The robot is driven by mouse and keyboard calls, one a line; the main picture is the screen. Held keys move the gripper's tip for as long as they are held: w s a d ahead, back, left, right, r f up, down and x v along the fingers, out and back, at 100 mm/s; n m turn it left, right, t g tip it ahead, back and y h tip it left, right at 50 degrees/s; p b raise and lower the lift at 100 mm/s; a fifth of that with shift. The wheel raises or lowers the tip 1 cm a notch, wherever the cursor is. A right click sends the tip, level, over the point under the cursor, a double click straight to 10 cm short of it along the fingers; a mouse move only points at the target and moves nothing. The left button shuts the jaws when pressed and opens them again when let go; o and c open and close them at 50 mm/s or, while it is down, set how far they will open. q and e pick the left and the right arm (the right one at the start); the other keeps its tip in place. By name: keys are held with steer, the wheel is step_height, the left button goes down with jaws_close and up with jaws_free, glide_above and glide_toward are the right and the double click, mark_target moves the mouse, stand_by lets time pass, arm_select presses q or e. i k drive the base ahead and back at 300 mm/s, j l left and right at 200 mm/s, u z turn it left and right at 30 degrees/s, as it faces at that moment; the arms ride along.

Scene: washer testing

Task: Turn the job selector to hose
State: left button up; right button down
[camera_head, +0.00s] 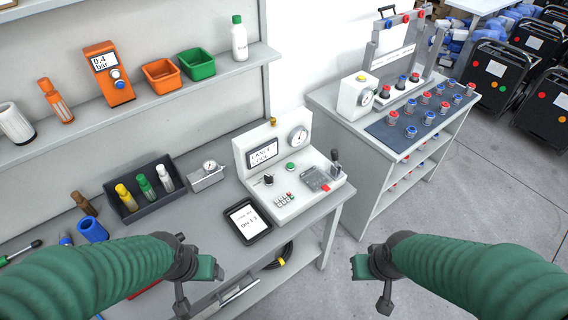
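A white test console (258,151) stands at the right end of the workbench. It has a small screen, a round gauge (298,135), a green button (290,166) and several small buttons. A black knob (268,180) on its sloped front looks like the job selector; its label and pointer are too small to read. A dark lever (335,160) stands at the console's right. My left gripper (208,268) is in front of the bench, apart from the console. My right gripper (362,267) is over the floor, right of the bench. Neither visibly holds anything; their finger openings are unclear.
A black tablet (248,221) lies before the console. A gauge block (207,176) and a dark bottle tray (140,190) stand to its left. A shelf (205,84) with bins hangs above. A second bench (350,110) with fittings stands at right.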

mark_target(269, 179)
steer(key=i+l+u, duration=0.25)
steer(key=i+u, duration=0.2)
steer(key=i+l+u, duration=0.4)
